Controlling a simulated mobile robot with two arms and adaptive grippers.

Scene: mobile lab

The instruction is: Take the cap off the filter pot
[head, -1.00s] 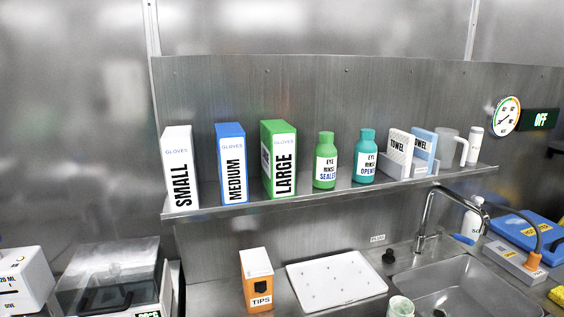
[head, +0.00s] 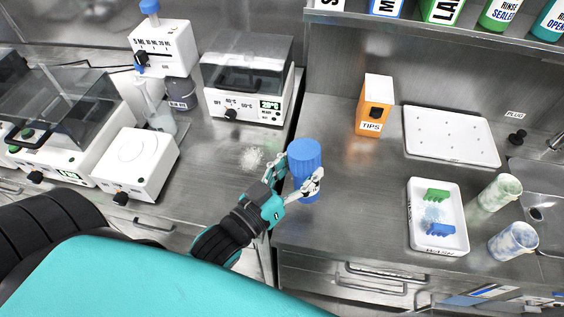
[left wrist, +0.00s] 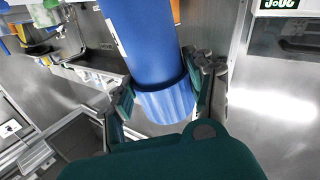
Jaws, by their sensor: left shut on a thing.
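The filter pot (head: 306,188) is a blue cylinder standing upright near the left edge of the right-hand steel counter. Its blue cap (head: 304,153) is on top. My left gripper (head: 302,172) has one finger on each side and is shut on it high up. In the left wrist view, which looks upside down, the smooth pot body (left wrist: 145,40) runs upward and the ribbed cap (left wrist: 165,105) lies between the fingers of the left gripper (left wrist: 165,90). A dark line marks where cap and body meet. My right gripper is not in view.
An orange tips box (head: 374,105), a white pegged board (head: 450,136) and a white tray (head: 412,215) with green and blue pieces stand to the right. Two cups (head: 500,192) are beside the tray. White powder (head: 252,158) lies left of the pot, before a heater box (head: 246,80).

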